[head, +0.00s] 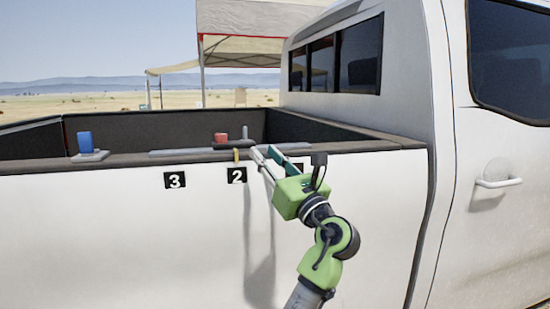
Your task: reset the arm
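The green gripper body covers most of a number label on the truck side. My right gripper is not in view.
A white pickup truck (120,240) fills the front. A blue block (85,142) stands on a grey pad at the left of the rail. A red block (221,138) is near the middle. Labels 3 (174,180) and 2 (237,175) mark the side. Open air lies above the bed.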

